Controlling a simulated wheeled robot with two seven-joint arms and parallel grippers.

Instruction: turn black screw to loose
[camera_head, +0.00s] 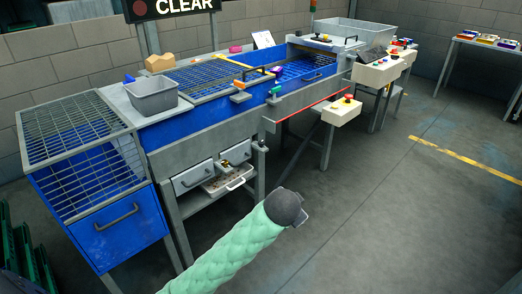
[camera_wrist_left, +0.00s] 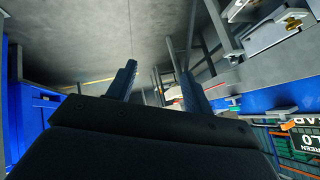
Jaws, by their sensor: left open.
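My left arm has a green padded sleeve and reaches in from the bottom of the head view. Its dark left gripper (camera_head: 303,214) is over the floor in front of the machine, apart from it. In the left wrist view the two dark fingers of the left gripper (camera_wrist_left: 157,88) stand apart with nothing between them. A small dark knob (camera_head: 262,143) on top of a grey post at the machine's front may be the black screw; it is too small to be sure. My right gripper is in neither view.
The blue machine (camera_head: 120,226) with grated tops runs along the wall. A grey bin (camera_head: 152,98) stands on it. A white button box (camera_head: 342,111) juts out further right. The floor (camera_head: 400,220) at right is clear.

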